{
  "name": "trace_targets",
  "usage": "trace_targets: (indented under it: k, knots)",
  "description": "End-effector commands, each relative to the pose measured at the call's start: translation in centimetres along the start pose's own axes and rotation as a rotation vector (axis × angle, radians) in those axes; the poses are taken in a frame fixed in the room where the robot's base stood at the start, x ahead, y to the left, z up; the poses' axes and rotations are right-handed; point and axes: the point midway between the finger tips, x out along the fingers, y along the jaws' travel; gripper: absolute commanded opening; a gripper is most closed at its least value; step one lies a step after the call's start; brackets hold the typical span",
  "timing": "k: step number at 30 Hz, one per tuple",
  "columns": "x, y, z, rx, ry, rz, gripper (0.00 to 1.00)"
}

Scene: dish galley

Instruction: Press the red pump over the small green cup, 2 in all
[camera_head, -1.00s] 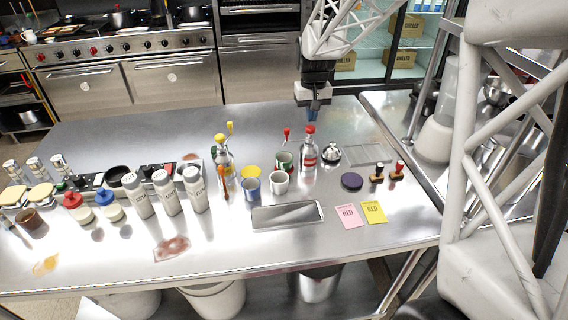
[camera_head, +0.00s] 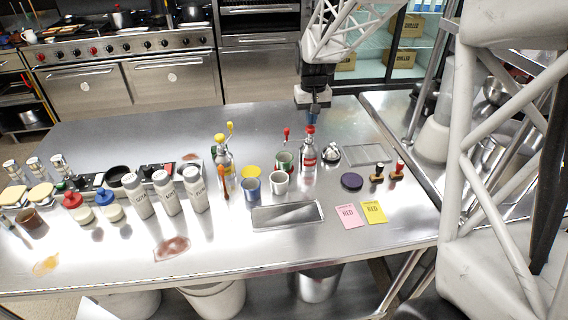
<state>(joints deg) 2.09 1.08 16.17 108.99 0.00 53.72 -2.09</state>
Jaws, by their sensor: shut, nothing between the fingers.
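A clear bottle with a red label and red pump top (camera_head: 310,130) stands right of the table's middle. The small green cup (camera_head: 284,161) stands just left of it. A small red piece (camera_head: 286,133) shows above the cup; how it joins the pump is too small to tell. My gripper (camera_head: 312,122) is shut and empty, pointing down right over the red pump top. Whether its fingertips touch the top cannot be told from this view.
A white cup (camera_head: 280,182) and a blue cup (camera_head: 251,189) stand in front of the green cup. A yellow-topped bottle (camera_head: 221,155) stands to the left. A silver domed item (camera_head: 331,153) is close on the right. A metal tray (camera_head: 287,216) lies in front.

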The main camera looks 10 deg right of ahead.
Motion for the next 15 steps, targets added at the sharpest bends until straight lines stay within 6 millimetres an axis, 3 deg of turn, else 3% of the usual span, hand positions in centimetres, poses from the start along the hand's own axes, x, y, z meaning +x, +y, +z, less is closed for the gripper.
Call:
trace_targets:
  k: [15]
  knots:
    - [1.3,0.0,0.0,0.0,-0.001,0.0,0.0]
